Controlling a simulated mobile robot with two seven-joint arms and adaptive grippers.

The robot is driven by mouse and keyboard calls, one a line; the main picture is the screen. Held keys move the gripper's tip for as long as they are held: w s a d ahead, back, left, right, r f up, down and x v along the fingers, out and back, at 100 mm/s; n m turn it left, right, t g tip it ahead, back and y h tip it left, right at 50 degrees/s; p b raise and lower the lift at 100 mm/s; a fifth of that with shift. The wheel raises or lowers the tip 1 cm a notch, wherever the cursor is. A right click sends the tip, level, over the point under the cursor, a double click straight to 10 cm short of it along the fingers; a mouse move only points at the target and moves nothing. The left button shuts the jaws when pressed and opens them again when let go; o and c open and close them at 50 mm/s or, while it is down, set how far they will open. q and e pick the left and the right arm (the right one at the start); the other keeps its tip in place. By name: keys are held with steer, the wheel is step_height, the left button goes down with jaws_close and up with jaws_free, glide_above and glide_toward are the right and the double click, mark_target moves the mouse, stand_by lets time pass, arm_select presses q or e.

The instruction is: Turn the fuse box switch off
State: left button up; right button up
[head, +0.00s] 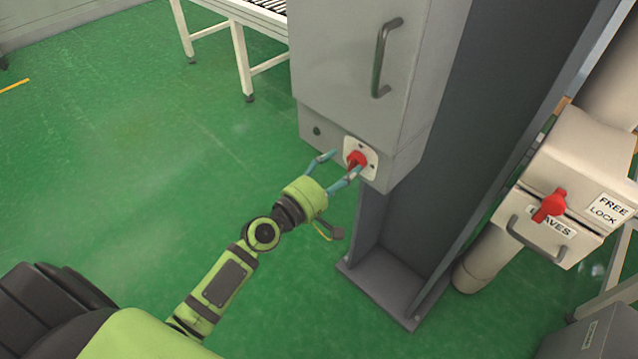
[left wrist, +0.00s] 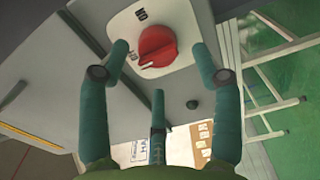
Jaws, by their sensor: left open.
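The fuse box (head: 345,70) is a grey cabinet on a dark column. Its red rotary switch (head: 357,158) sits on a white plate at the lower front. In the left wrist view the red knob (left wrist: 157,46) shows large, with a white mark at its left edge. My left gripper (head: 338,172) is open in front of the switch, with its teal fingers pointing at the plate. In the left wrist view the fingertips (left wrist: 156,46) lie on either side of the knob, apart from it as far as I can tell. My right gripper is not in view.
A grey handle (head: 385,58) sticks out from the cabinet above the switch. To the right, a beige box (head: 575,160) carries another red knob (head: 550,206) and labels. A white-legged conveyor (head: 240,55) stands behind. Green floor on the left is clear.

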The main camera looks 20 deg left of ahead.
arm_select(q)
steer(key=v, duration=0.9)
steer(key=shift+s+a, duration=0.2)
steer(key=shift+s, duration=0.1)
steer(key=shift+r, duration=0.1)
steer(key=s+a+f+m+g+y, duration=0.2)
steer(key=s+f+m+g, duration=0.1)
steer(key=f, duration=0.8)
steer(key=s+a+f+m+g+y, duration=0.1)
steer(key=s+a+f+m+g, duration=0.2)
steer(key=f, duration=0.9)
steer(key=s+a+f+m+g+y, duration=0.15)
steer(key=s+f, duration=0.25)
steer(key=f, duration=0.7)
steer(key=s+d+f+m+g, duration=0.1)
steer(key=s+f+m+g, duration=0.1)
steer(key=s+f, duration=0.3)
steer(key=s+d+f+m+g+y, duration=0.1)
steer(key=s+d+f+m+g, duration=0.1)
steer(key=s, duration=1.1)
steer(key=s+d+f+m+g, duration=0.2)
steer(key=s+f+m+g, duration=0.2)
steer(key=s+f, duration=0.4)
steer(key=shift+s+f+m+y, duration=0.35)
steer(key=shift+s+f+m, duration=0.1)
steer(key=shift+m, duration=0.2)
steer(key=shift+w+d+g, duration=0.1)
steer(key=shift+d+g, duration=0.05)
steer(key=shift+g, duration=0.1)
